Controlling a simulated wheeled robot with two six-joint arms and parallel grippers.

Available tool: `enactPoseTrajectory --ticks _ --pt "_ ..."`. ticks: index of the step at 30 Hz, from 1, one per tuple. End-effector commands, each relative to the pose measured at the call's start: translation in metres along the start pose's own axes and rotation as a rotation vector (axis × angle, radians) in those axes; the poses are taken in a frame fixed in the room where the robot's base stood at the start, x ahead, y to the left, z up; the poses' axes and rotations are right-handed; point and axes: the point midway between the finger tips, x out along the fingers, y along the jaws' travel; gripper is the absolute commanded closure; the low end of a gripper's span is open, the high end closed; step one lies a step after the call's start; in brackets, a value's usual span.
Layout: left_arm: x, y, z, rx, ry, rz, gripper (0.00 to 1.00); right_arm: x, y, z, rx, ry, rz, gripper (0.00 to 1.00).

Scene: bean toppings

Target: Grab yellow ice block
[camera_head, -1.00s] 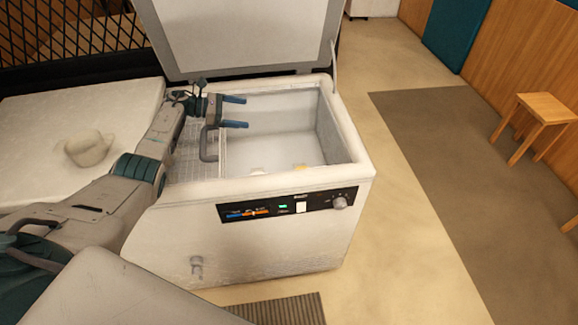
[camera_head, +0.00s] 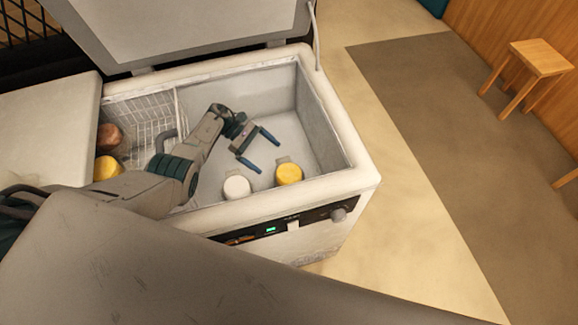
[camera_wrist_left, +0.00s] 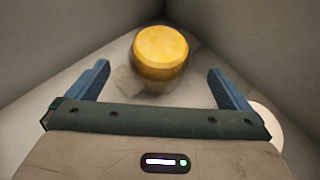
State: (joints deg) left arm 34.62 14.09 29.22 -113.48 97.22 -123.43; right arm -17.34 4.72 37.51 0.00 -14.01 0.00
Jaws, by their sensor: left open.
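The yellow ice block (camera_head: 289,174) is a round, short cylinder on the floor of the open chest freezer (camera_head: 366,179), near its front wall. In the left wrist view the yellow ice block (camera_wrist_left: 160,54) lies ahead between the two blue fingers, beyond their tips. My left gripper (camera_head: 263,153) reaches down inside the freezer, open and empty, just behind and left of the yellow block in the head view. It also shows open in the left wrist view (camera_wrist_left: 158,82). My right gripper is not in view.
A white round block (camera_head: 237,187) stands left of the yellow one. A wire basket (camera_head: 150,110) hangs at the freezer's left, with a brown item (camera_head: 108,137) and a yellow item (camera_head: 107,168) near it. The lid (camera_head: 180,30) is raised. A wooden stool (camera_head: 535,60) stands far right.

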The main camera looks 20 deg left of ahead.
Motion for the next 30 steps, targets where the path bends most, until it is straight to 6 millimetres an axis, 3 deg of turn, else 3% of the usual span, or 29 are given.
enactPoseTrajectory --ticks 9,17,24,30 --pt "0.04 -0.002 0.001 0.002 -0.002 -0.007 0.0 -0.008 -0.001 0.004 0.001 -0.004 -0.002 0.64" --pt "0.062 -0.002 0.0 0.002 -0.002 -0.005 0.0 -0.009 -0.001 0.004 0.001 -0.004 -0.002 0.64" --pt "0.098 -0.002 -0.001 0.001 -0.001 -0.006 0.0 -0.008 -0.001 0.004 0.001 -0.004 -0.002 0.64" --pt "0.109 -0.002 0.0 0.003 0.0 -0.004 0.0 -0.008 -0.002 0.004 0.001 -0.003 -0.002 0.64"
